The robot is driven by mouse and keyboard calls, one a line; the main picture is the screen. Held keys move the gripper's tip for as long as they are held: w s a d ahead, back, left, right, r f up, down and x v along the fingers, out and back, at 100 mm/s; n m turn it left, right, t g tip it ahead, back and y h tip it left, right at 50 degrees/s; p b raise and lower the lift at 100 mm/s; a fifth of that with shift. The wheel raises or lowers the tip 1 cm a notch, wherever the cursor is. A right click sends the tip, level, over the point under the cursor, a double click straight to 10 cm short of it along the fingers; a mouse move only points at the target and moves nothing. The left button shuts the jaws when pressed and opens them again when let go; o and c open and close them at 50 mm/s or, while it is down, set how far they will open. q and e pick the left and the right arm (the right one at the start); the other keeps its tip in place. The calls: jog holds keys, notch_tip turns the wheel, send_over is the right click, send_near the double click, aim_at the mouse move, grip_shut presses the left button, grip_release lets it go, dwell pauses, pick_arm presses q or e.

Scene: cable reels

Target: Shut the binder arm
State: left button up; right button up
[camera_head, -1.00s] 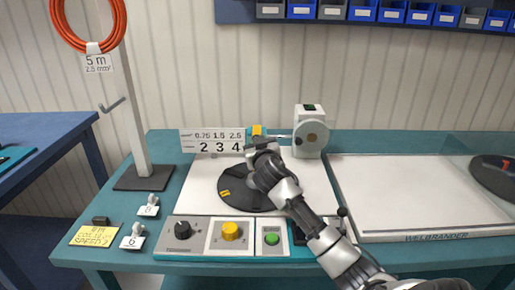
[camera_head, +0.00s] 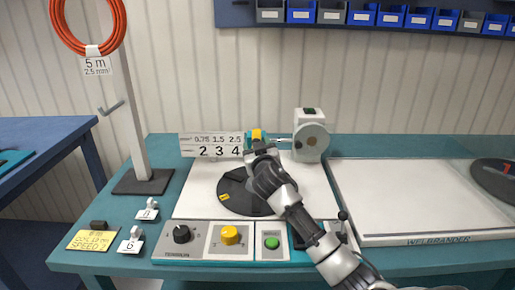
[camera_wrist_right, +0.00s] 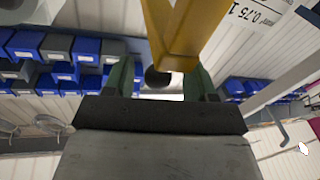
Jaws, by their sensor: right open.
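A teal and yellow part (camera_head: 257,136), which I take for the binder arm, sits behind the black reel disc in the head view, at the end of a thin rod from a white machine (camera_head: 309,140). My right gripper (camera_head: 259,150) is just in front of and below it. In the right wrist view, a yellow bar (camera_wrist_right: 182,32) crosses above the open fingers of my right gripper (camera_wrist_right: 162,76). A dark round end shows between the fingers. Whether anything touches the yellow bar, I cannot tell. My left gripper is not in view.
The black disc (camera_head: 234,197) lies on a white plate under my right arm. A control panel (camera_head: 205,241) with knobs and a green button is at the front. A post (camera_head: 135,130) with an orange cable coil stands left. A white tray (camera_head: 410,200) is at right.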

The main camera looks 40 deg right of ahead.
jog(key=v, duration=1)
jog(key=shift+s+a, duration=0.2)
jog(key=shift+s, duration=0.15)
jog(key=shift+f, duration=0.1)
